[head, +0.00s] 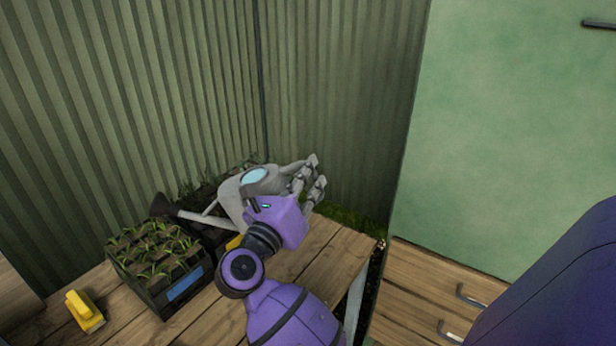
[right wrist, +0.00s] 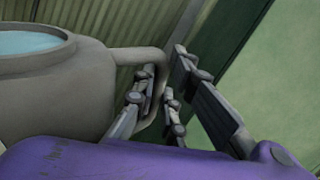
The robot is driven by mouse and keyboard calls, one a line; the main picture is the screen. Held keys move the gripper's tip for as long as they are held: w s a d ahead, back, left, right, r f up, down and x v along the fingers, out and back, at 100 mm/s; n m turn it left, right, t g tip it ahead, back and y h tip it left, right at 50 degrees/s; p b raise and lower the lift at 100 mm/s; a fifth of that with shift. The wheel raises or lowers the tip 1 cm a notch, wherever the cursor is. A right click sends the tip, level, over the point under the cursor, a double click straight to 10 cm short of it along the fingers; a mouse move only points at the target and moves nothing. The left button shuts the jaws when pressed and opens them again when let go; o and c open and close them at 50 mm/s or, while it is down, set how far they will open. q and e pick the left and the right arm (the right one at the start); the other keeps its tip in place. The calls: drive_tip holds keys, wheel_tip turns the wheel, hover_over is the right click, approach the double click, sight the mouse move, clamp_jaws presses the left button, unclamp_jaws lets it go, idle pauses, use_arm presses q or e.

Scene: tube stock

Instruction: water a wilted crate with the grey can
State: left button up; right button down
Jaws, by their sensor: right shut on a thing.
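The grey watering can (head: 236,200) is held above the slatted wooden bench, with its spout and dark rose (head: 164,206) pointing left. Pale blue water shows in its top opening, and the can looks nearly level. My right gripper (head: 312,180) is shut on the can's handle; the right wrist view shows the fingers around the handle (right wrist: 158,62) beside the can body (right wrist: 70,88). A black crate (head: 143,283) with rows of green seedlings and a blue label stands left of the can. Another dark crate (head: 206,192) behind the can is partly hidden. My left gripper is not in view.
A yellow object (head: 84,310) lies on the bench (head: 318,268) at the front left. Corrugated green walls stand behind. A pale green cabinet (head: 500,130) stands at the right above wooden drawers (head: 425,290). The bench's right part is fairly clear.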

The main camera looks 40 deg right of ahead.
drive_tip(key=shift+r, duration=0.15)
idle(0.3)
drive_tip(key=shift+r, duration=0.25)
drive_tip(key=shift+a+r+p, duration=0.1)
drive_tip(key=shift+r+p, duration=0.35)
drive_tip(key=shift+r, duration=0.05)
drive_tip(key=shift+w, duration=0.1)
idle(0.3)
drive_tip(key=shift+r+n, duration=0.25)
drive_tip(key=shift+n, duration=0.05)
idle(1.2)
drive_tip(key=shift+a+r+t+p, duration=0.15)
drive_tip(key=shift+r+t+p, duration=0.3)
drive_tip(key=shift+r, duration=0.1)
